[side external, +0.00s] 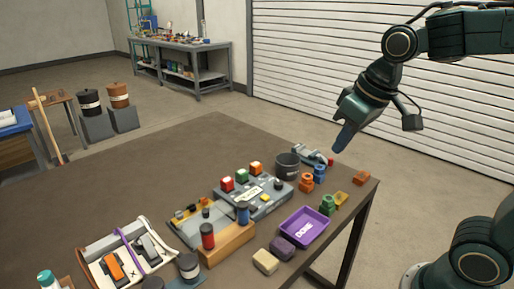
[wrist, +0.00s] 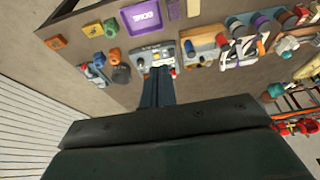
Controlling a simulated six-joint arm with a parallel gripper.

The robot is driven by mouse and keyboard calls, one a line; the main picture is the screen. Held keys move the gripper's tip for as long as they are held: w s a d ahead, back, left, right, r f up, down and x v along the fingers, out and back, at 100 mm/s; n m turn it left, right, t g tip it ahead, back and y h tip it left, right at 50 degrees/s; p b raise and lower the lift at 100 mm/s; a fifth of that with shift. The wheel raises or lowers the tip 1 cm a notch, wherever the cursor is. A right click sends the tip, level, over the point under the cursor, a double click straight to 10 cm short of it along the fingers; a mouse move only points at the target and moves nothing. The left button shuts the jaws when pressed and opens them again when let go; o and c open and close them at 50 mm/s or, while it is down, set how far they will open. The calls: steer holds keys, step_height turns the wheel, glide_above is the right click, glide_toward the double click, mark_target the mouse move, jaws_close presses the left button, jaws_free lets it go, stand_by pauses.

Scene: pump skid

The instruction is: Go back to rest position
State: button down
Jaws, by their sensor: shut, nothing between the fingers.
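My gripper (side external: 342,137) is shut and empty. In the side external view it hangs in the air above the right back part of the brown table (side external: 130,180), pointing down and to the left, clear of every object. In the wrist view the shut fingers (wrist: 157,88) reach forward, and their tips overlap the grey control panel (wrist: 153,55) in the picture. That panel (side external: 262,196) stands mid-table in the side external view, with red, green and orange buttons on it.
A purple tray (side external: 304,228), a dark cup (side external: 287,166), and small orange, blue and green parts stand near the table's right edge. A wooden block (side external: 228,245) with cylinders and a white tray (side external: 97,248) lie nearer the front. The air around my gripper is free.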

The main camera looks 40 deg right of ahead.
steer(key=s+f+t, duration=0.1)
steer(key=s, duration=0.9)
steer(key=shift+d+f, duration=0.2)
steer(key=shift+f, duration=0.1)
